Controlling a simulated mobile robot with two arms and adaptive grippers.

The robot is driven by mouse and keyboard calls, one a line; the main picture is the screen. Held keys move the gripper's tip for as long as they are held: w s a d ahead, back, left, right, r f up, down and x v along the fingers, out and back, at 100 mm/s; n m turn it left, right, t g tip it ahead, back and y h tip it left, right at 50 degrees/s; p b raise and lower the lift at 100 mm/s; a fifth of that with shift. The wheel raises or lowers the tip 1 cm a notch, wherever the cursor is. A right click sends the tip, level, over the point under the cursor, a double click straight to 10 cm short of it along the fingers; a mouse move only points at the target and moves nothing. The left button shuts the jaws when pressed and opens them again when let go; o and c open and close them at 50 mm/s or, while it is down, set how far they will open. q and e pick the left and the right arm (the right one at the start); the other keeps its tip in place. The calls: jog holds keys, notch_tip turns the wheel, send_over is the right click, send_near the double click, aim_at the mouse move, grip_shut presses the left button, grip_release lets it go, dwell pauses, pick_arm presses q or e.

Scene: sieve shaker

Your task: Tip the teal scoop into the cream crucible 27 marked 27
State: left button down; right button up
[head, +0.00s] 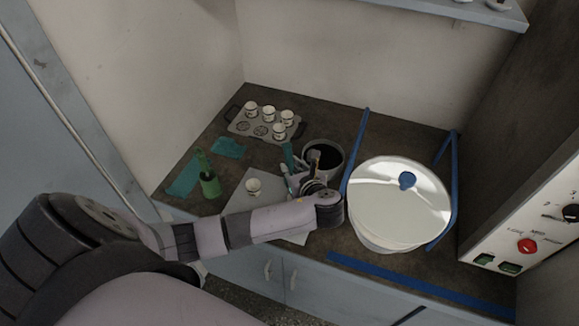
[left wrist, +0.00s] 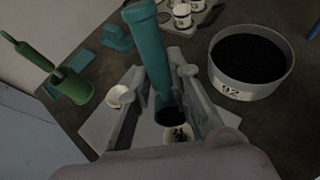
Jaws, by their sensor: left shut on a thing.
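The teal scoop (left wrist: 149,45) stands upright between the fingers of my left gripper (left wrist: 160,84) in the left wrist view, with its dark bowl low between them. In the head view its handle (head: 288,154) rises above my left gripper (head: 298,181), which is shut on it. A cream crucible with a dark, unreadable mark (left wrist: 177,136) shows just below the scoop's bowl; whether they touch is unclear. Another cream cup (left wrist: 120,96) is on the grey mat left of the gripper, and shows in the head view (head: 253,186). My right gripper is not in view.
A round pan of dark grains (head: 323,155) is just behind the gripper. A tray (head: 240,126) with several cups stands at the back. A green holder (head: 210,186) is left. A large white lidded vessel (head: 398,205) stands right, between blue strips.

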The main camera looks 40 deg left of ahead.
pick_arm(q)
jog(key=d+t+y+b, duration=0.1)
jog(key=s+d+f+t+y+b, duration=0.1)
jog(key=y, duration=0.1)
jog(key=shift+s, duration=0.2)
jog(key=shift+s+d+t+y+b, duration=0.35)
jog(key=shift+d+t+y+b, duration=0.4)
jog(key=shift+y+b, duration=0.35)
jog(key=shift+s+d+r+t+y+b, duration=0.1)
jog(key=shift+s+d+t+y+b, duration=0.2)
jog(key=shift+y, duration=0.2)
jog(key=shift+w+a, duration=0.1)
jog(key=shift+a, duration=0.05)
jog(key=a+r+g+h+p, duration=0.1)
jog(key=p, duration=0.3)
jog(key=w+a+g+h+p, duration=0.1)
jog(key=h+p, duration=0.1)
jog(key=p, duration=0.2)
jog(key=shift+w+r, duration=0.1)
jog(key=shift+r, duration=0.3)
jog(key=shift+p, duration=0.3)
jog(key=shift+w+f+h, duration=0.1)
jog(key=shift+f+h, duration=0.15)
jog(key=shift+h, duration=0.05)
